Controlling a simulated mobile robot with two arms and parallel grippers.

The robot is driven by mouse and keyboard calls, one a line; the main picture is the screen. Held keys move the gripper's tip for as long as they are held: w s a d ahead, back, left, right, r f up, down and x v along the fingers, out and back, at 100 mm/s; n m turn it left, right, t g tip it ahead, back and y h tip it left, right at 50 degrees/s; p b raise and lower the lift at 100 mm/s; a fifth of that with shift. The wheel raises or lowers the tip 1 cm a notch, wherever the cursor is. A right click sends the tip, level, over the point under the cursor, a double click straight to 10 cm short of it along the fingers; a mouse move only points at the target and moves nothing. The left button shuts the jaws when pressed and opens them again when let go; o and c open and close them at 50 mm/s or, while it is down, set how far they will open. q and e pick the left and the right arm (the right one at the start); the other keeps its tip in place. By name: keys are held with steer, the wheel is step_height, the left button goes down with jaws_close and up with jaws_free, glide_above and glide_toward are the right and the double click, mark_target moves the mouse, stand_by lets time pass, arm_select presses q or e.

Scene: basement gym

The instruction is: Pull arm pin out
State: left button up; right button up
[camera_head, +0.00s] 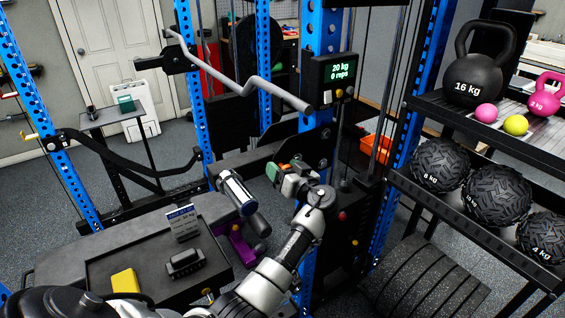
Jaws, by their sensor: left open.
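My left gripper (283,176) is beside the blue rack upright (308,158), near its black crossbeam. Its jaws are open, with small green and orange-red parts at the tips; I cannot tell whether these belong to the gripper or to something behind it. I cannot pick out the arm pin with certainty; the wrist may hide it. A red knob (342,216) shows on the black column right of the wrist. A bent grey bar (243,86) reaches across the rack above the gripper. My right gripper is not in view.
A black bench tray (108,268) at lower left holds a yellow block (125,281), a small card sign (183,222) and a black item (185,262). A shelf at right carries kettlebells (480,78) and tyre-patterned balls (497,195). A display (335,70) hangs on the rack.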

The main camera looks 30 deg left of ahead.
arm_select(q)
steer(key=shift+w+a, duration=0.2)
steer(key=shift+a, duration=0.1)
jaws_close()
steer(key=shift+s+d+f+b, duration=0.3)
steer(key=shift+d+b, duration=0.35)
steer(key=shift+b, duration=0.3)
steer(key=shift+s+d+b, duration=0.1)
steer(key=shift+d+b, duration=0.2)
steer(key=shift+d+r, duration=0.15)
steer(key=shift+c, duration=1.8)
jaws_free()
steer(key=o, duration=0.4)
steer(key=shift+s+d+r, duration=0.1)
steer(key=shift+c, duration=0.2)
